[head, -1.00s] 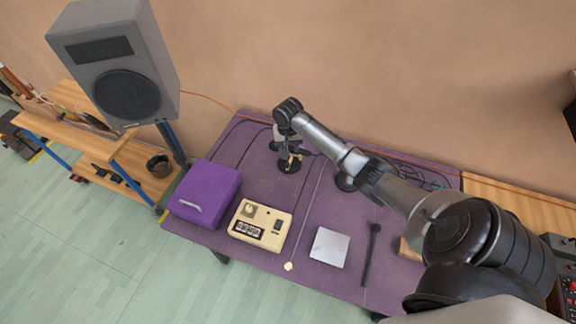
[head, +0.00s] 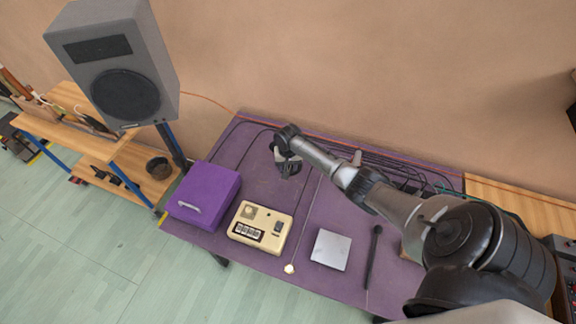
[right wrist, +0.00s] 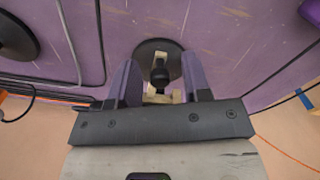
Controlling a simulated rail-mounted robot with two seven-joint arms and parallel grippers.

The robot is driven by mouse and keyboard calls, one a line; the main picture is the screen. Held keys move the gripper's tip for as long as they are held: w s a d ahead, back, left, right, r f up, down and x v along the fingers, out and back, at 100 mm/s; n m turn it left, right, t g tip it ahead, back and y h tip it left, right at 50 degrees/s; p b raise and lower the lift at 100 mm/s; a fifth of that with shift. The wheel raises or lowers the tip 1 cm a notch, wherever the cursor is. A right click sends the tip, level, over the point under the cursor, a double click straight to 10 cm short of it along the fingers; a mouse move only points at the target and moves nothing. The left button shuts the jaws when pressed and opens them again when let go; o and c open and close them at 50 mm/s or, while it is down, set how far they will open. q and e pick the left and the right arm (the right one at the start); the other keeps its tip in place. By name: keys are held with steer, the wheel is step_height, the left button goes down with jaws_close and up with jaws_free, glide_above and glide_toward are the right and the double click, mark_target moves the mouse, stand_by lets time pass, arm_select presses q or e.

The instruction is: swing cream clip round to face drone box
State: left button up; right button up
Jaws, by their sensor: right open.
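In the right wrist view a black stand on a round black base (right wrist: 157,52) has a small cream clip (right wrist: 160,96) at its near end, partly hidden by my gripper. My right gripper (right wrist: 160,72) is open, with one finger on each side of the stand and clip; whether either finger touches cannot be told. In the head view my right gripper (head: 286,163) is low over the table's back left and hides most of the clip. The cream box with a dial and switch (head: 252,211), which looks like the drone box, lies in front of it. My left gripper is out of view.
A purple case (head: 212,185) stands left of the cream box. A thin rod (head: 302,235), a silver plate (head: 330,250) and a black stick (head: 373,255) lie to the right on the purple table. Cables run along the back. A speaker (head: 115,65) stands at the left.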

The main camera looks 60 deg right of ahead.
steer(key=shift+c, duration=0.3)
steer(key=c, duration=0.5)
jaws_close()
